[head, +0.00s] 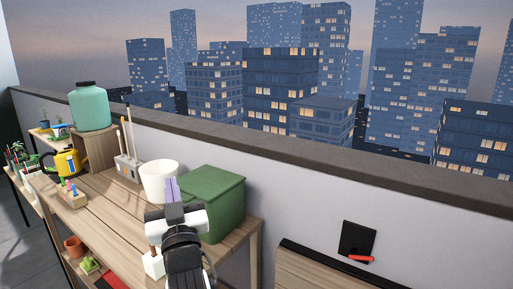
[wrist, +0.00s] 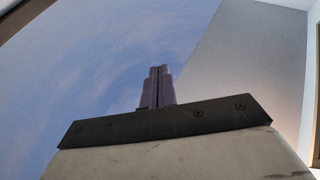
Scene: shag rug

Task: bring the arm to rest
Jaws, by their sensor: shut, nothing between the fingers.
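My gripper (head: 173,189) is in the lower middle of the head view, raised in front of a wooden workbench (head: 115,205). Its purple fingers are together with nothing between them. The wrist view shows the same shut fingers (wrist: 158,86) above a dark plate, against sky and a pale surface. My arm hides part of the bench's right end.
A green box (head: 217,200) and a white pot (head: 157,180) stand close behind my gripper. A yellow watering can (head: 68,162) and a teal jar (head: 90,107) are farther left. A low wall (head: 310,205) runs behind the bench. A wooden panel (head: 315,272) is at lower right.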

